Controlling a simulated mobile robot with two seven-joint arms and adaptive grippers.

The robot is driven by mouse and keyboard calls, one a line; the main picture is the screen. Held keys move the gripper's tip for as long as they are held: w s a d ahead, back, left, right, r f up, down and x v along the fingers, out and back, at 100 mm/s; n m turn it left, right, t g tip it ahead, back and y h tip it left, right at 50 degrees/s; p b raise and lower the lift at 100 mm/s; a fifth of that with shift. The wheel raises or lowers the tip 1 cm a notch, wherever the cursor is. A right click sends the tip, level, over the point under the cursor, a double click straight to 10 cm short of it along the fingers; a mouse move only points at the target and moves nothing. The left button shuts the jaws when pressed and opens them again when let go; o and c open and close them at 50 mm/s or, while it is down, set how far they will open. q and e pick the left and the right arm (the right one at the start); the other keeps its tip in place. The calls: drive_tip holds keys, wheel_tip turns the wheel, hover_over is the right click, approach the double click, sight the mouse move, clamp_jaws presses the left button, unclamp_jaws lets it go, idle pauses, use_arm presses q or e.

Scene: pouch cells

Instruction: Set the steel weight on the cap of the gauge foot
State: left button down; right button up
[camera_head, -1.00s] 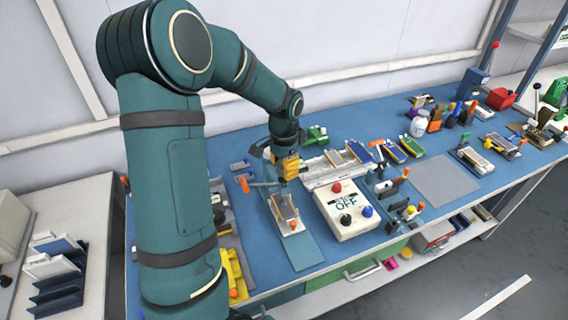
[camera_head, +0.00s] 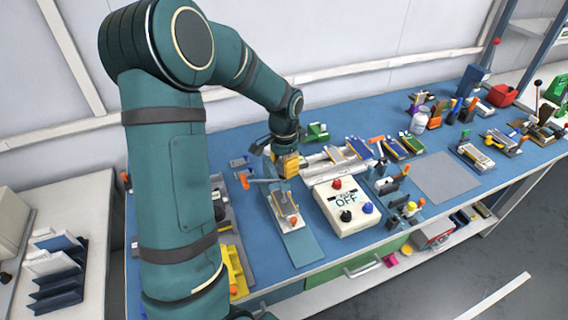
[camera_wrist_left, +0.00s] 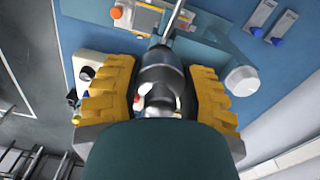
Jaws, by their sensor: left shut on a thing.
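My left gripper (camera_head: 287,165) is over the back end of a narrow grey-blue plate in the head view. In the left wrist view its yellow fingers (camera_wrist_left: 160,95) are shut on the steel weight (camera_wrist_left: 160,72), a dark grey, shiny round piece between them. My fingers hide the weight in the head view. A thin metal rod (camera_wrist_left: 176,17) runs up the picture from beside the weight in the wrist view. The gauge foot and its cap are not clearly seen; I cannot tell whether the weight touches the cap. My right gripper is out of view.
A pouch cell holder (camera_head: 286,208) with an orange knob stands in front of my gripper. A white switch box (camera_head: 346,206) stands to the right. An orange-tipped bar (camera_head: 244,181) is close on the left. A grey mat (camera_head: 448,178) farther right is bare.

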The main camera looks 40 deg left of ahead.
use_arm(q)
drive_tip(key=shift+f+b, duration=0.4)
drive_tip(key=shift+f, duration=0.3)
idle(0.6)
drive_tip(key=shift+c, duration=2.3)
unclamp_jaws()
wheel_tip(320, 180, up, 12)
drive_tip(key=shift+r, duration=0.1)
